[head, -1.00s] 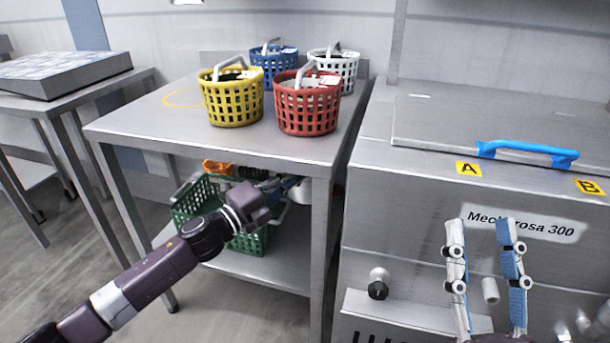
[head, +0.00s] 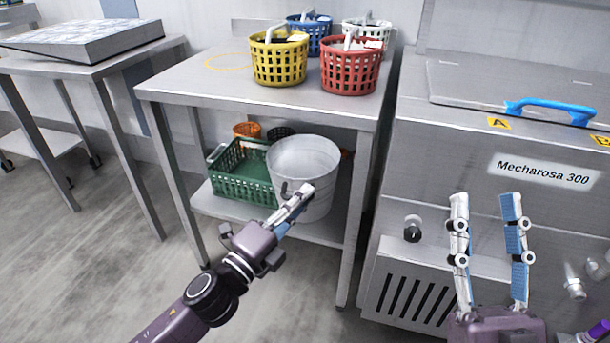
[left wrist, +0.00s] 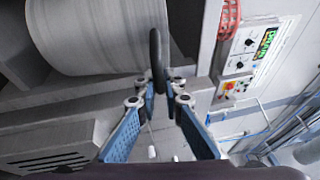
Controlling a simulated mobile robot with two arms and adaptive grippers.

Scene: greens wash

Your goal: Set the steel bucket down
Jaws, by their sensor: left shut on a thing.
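The steel bucket (head: 304,167) is upright at the lower shelf (head: 240,208) of the steel table, at its right part beside a green crate. Whether its base touches the shelf I cannot tell. My left gripper (head: 298,200) is at the bucket's front, shut on its dark handle; in the left wrist view the handle (left wrist: 156,60) stands between the fingers (left wrist: 160,90) and the bucket's ribbed side (left wrist: 95,35) fills the upper left. My right gripper (head: 487,205) is open and empty in front of the steel machine.
The green crate (head: 232,190) and an orange basket (head: 246,129) are on the lower shelf. Yellow (head: 280,65), red (head: 350,75), blue (head: 322,40) and white (head: 378,32) baskets stand on the tabletop (head: 215,85). The machine (head: 460,150) is at right; a table leg (head: 357,215) stands right of the bucket.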

